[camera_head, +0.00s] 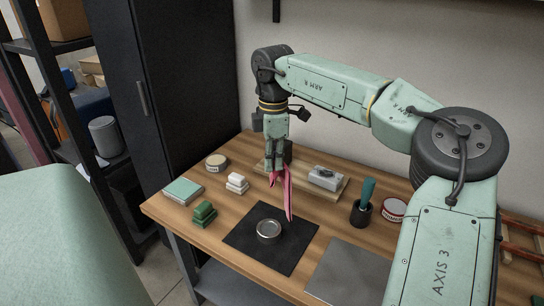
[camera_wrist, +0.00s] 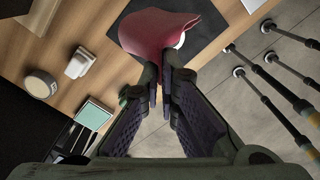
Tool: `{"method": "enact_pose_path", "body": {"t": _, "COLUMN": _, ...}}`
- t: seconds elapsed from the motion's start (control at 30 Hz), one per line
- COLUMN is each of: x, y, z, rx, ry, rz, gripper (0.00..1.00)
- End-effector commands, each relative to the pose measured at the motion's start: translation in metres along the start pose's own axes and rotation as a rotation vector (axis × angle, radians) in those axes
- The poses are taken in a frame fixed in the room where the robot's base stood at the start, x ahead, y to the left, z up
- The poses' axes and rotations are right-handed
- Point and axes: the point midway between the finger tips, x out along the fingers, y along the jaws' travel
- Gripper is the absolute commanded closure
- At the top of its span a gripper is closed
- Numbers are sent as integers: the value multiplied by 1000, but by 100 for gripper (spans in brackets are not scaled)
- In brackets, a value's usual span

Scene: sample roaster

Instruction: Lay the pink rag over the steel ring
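My gripper (camera_head: 277,170) is shut on the pink rag (camera_head: 288,192), which hangs down from its fingertips above the table. In the wrist view the fingers (camera_wrist: 163,82) pinch the near edge of the rag (camera_wrist: 156,32). The steel ring (camera_head: 268,230) lies on a black mat (camera_head: 245,239). It is below the rag and a little left of and nearer than its hanging end in the head view. In the wrist view the rag hides most of the ring; only a pale edge (camera_wrist: 180,41) shows.
Green blocks (camera_head: 204,214), white blocks (camera_head: 237,184), a round tin (camera_head: 216,161) and a teal-topped box (camera_head: 183,191) stand left. A wooden board (camera_head: 336,194) with a grey box (camera_head: 326,178) is behind. A black cup (camera_head: 361,213) and a grey plate (camera_head: 349,274) are right.

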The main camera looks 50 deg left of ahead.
Motion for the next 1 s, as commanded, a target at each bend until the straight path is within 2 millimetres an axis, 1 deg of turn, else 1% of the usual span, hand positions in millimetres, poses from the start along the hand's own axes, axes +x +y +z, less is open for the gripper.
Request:
{"method": "enact_pose_path", "body": {"t": 0.2, "x": 3, "y": 22, "z": 7, "rx": -242, "ry": 3, "rz": -1, "gripper": 100}}
{"method": "enact_pose_path", "body": {"t": 0.7, "x": 6, "y": 69, "z": 25, "rx": -780, "ry": 3, "rz": 0, "gripper": 100}}
{"method": "enact_pose_path", "body": {"t": 0.9, "x": 8, "y": 86, "z": 31, "rx": -970, "ry": 3, "rz": 0, "gripper": 100}}
{"method": "enact_pose_path", "body": {"t": 1.0, "x": 8, "y": 92, "z": 34, "rx": -1037, "ry": 1, "rz": 0, "gripper": 100}}
